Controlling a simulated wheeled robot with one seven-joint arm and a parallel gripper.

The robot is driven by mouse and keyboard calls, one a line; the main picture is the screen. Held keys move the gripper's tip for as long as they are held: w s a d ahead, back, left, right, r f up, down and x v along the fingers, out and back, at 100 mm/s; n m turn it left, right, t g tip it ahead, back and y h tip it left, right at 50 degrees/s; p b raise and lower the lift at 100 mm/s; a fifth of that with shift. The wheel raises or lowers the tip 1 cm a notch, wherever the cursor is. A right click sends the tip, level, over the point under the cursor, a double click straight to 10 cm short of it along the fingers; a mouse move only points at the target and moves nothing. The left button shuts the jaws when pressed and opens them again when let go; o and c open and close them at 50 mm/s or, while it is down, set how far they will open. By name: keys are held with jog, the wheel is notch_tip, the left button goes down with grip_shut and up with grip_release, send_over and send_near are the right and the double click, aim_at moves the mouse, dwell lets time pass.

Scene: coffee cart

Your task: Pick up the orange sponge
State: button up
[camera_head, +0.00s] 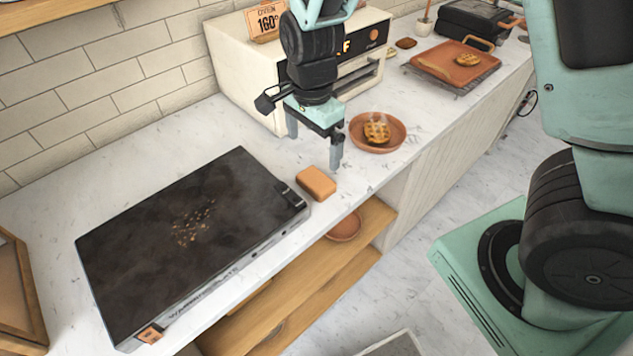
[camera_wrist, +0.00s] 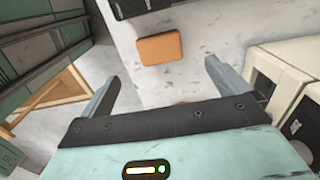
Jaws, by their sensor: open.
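The orange sponge (camera_head: 316,183) lies flat on the white marble counter, beside the right end of the dark griddle. It also shows in the wrist view (camera_wrist: 160,48), lying beyond and between my two fingertips. My gripper (camera_head: 314,148) is open and empty. It hangs above the counter behind the sponge, apart from it, with its fingers pointing down. In the wrist view, my gripper's fingers (camera_wrist: 162,72) are spread wider than the sponge. Nothing hides the sponge in either view.
The griddle (camera_head: 150,260) with crumbs is left of the sponge. A terracotta plate (camera_head: 401,138) with a waffle (camera_head: 377,131) stands to the right. A cream toaster oven (camera_head: 232,75) is behind my gripper. A wooden shelf (camera_head: 372,222) lies below the counter edge.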

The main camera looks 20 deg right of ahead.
aim_at(313, 181)
notch_tip(313, 181, down, 11)
jog(key=shift+s+r+p, duration=0.1)
jog(key=shift+p, duration=0.75)
jog(key=c, duration=1)
